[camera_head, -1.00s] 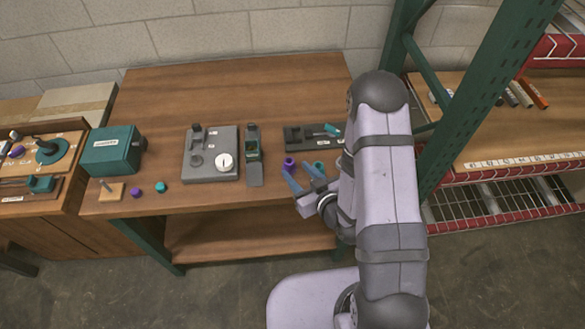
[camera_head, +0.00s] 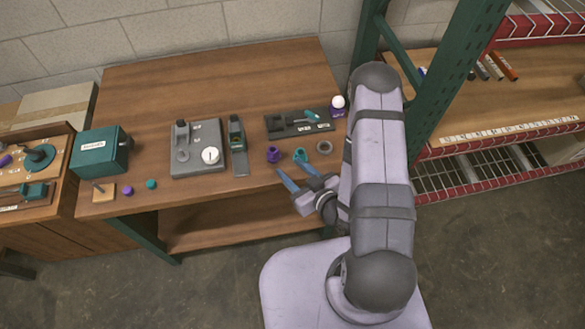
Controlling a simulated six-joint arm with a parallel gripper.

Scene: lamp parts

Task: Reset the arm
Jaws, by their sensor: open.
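My gripper (camera_head: 296,181) is open and empty. Its two blue fingers point up and left toward the front edge of the wooden workbench (camera_head: 250,75). On the bench just beyond the fingers are a purple cup-like part (camera_head: 273,155), a teal ring-like part (camera_head: 300,155) and a grey ring (camera_head: 324,147). They stand apart from one another. A white ball on a purple base (camera_head: 338,105) sits at the bench's right side, close to my arm.
A dark tray (camera_head: 285,130) holds small parts. A grey fixture (camera_head: 196,150) and a dark upright device (camera_head: 237,148) stand mid-bench. A teal box (camera_head: 104,150) is at left, near small purple and teal balls. A green-posted shelf (camera_head: 450,90) stands right. The bench's rear is clear.

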